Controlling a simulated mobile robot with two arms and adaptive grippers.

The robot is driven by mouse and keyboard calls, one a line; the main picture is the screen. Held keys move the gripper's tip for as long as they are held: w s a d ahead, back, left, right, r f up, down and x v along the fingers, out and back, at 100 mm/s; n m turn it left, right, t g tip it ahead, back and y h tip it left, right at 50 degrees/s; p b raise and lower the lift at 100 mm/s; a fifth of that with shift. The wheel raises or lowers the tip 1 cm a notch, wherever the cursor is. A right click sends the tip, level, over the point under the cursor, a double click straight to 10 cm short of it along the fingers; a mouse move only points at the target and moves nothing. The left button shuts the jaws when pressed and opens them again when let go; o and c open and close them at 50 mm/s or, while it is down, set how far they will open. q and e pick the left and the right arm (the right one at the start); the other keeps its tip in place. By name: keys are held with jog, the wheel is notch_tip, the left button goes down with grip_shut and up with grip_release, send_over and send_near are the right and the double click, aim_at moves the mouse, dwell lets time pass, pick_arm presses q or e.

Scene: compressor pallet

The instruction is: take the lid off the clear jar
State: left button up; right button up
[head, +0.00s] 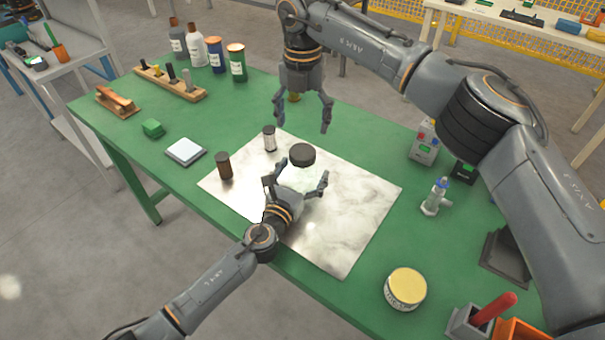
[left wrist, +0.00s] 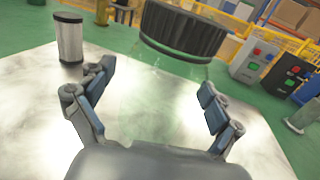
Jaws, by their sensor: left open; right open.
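The clear jar (head: 298,177) stands upright on the marbled white sheet (head: 350,215) and its black lid (head: 302,154) sits on top. The jar's see-through wall is hard to make out. In the left wrist view the dark ribbed lid (left wrist: 185,30) shows at the top, beyond and above the fingers. My left gripper (head: 296,188) is open, with its fingers on either side of the jar's body, below the lid; its fingers also show in the left wrist view (left wrist: 158,90). My right gripper (head: 301,112) is open and empty, pointing down above the table behind the jar.
A white square pad (head: 186,151) and green block (head: 153,128) lie further left. A yellow-lidded tin (head: 405,287) and a blue-topped valve (head: 436,196) stand on the right.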

aim_at(303, 151)
pick_arm(q)
grip_shut()
pick_arm(e)
jog(key=m, duration=1.8)
jog(key=shift+f, duration=4)
jog(key=shift+c, duration=0.5)
